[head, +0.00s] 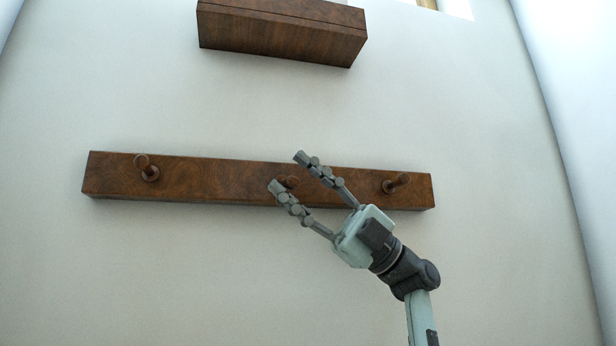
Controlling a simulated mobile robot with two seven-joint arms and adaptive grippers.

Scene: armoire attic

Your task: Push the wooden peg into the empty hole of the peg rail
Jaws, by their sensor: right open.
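The peg rail (225,180) is a long dark-brown wooden board across the pale wall. A wooden peg (147,168) sticks out near its left end and another peg (397,184) near its right end. A third wooden peg (291,182) shows at the middle of the rail, partly hidden. My right gripper (286,171) is open, with one fingertip on each side of this middle peg in the picture. I cannot tell whether the fingers touch it or how deep it sits. No empty hole is visible. My left gripper is out of view.
A dark wooden box-like shelf (282,36) is fixed to the wall above the rail. The wall (150,270) below the rail is bare. A bright opening shows at the top right.

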